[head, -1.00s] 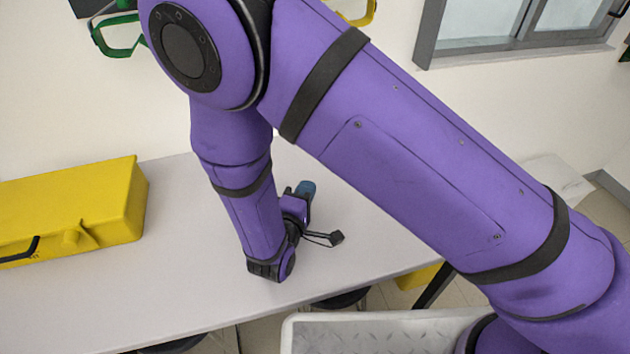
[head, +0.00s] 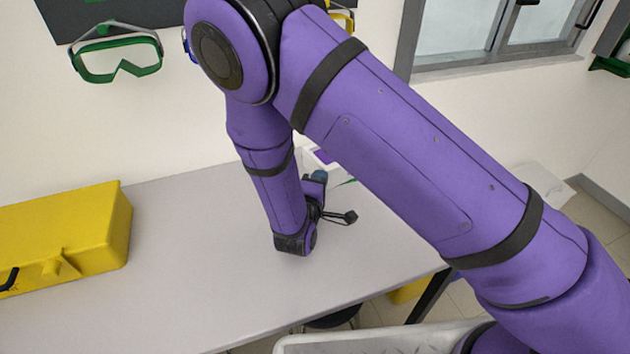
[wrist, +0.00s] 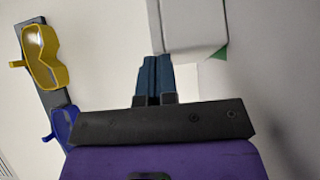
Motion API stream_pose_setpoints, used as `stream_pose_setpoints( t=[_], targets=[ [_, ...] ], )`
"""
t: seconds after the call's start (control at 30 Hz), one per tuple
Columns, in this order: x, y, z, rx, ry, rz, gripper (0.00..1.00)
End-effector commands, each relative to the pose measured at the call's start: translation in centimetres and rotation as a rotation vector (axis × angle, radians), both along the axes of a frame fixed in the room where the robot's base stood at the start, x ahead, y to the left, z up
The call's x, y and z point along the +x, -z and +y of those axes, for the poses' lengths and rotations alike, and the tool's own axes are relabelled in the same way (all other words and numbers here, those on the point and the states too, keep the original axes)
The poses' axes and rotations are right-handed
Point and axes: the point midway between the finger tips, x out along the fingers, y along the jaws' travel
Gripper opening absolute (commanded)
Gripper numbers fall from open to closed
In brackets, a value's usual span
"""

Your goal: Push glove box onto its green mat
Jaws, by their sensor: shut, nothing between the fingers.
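The glove box, a white box with purple in its top (head: 322,157), stands on the table beyond my gripper in the head view, partly hidden by my arm. In the wrist view its white side (wrist: 190,25) is just ahead of the fingertips and reaches to their right. A small green corner of the mat (wrist: 220,53) shows by the box's edge, and a green sliver also shows in the head view (head: 347,182); the rest is hidden. My gripper (wrist: 157,60) is shut and empty, its blue fingertips at the box's near left corner. I cannot tell whether they touch it.
A yellow case (head: 65,240) lies on the left of the grey table (head: 190,290). Green goggles (head: 115,60) hang on the wall; yellow goggles (wrist: 45,58) and blue goggles (wrist: 63,122) show in the wrist view. The table between case and gripper is clear.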

Motion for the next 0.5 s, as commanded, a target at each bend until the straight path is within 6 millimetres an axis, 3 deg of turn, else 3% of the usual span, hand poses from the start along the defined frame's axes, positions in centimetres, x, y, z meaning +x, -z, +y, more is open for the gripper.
stream_pose_setpoints(
  t=[0.23, 0.5],
  targets=[
    [0.1, 0.0, -0.2, 0.000, 0.001, 0.000, 0.00],
    [0.8, 0.0, -2.0, 0.000, 0.001, 0.000, 0.00]
  ],
)
